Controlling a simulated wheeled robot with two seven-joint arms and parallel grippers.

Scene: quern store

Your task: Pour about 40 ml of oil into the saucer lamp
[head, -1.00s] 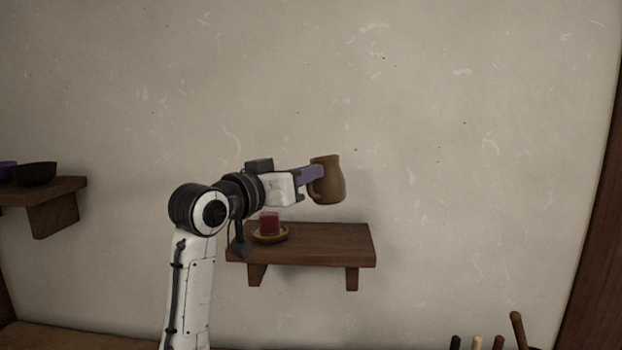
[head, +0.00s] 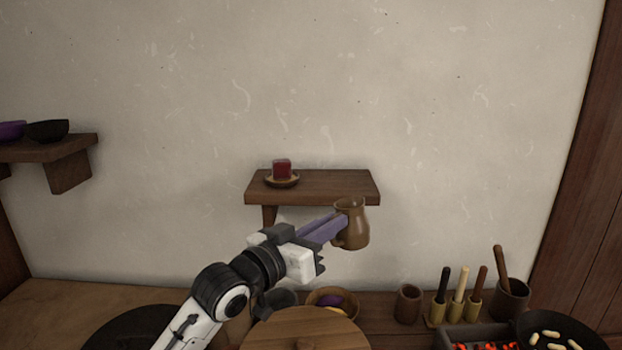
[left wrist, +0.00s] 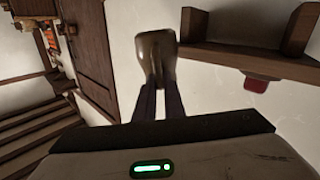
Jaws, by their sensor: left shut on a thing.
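A brown jug (head: 352,226) is held by my left gripper (head: 338,228), whose purple fingers are shut on it. The jug is about upright, in front of and just below the right part of the small wall shelf (head: 330,186). In the left wrist view the jug (left wrist: 156,55) sits at the fingertips, with the shelf (left wrist: 245,60) beside it. On the shelf's left end is a shallow saucer (head: 270,181) with a dark red block-like thing (head: 282,168) on it. The jug's contents cannot be made out. My right gripper is not in view.
Below stand a round wooden lid (head: 300,328), a bowl (head: 320,297) with a purple thing, a brown cup (head: 408,304), several upright handled tools (head: 460,300), a tray of glowing coals (head: 485,340) and a dark pan (head: 575,330). Another shelf (head: 70,150) with bowls is at the left.

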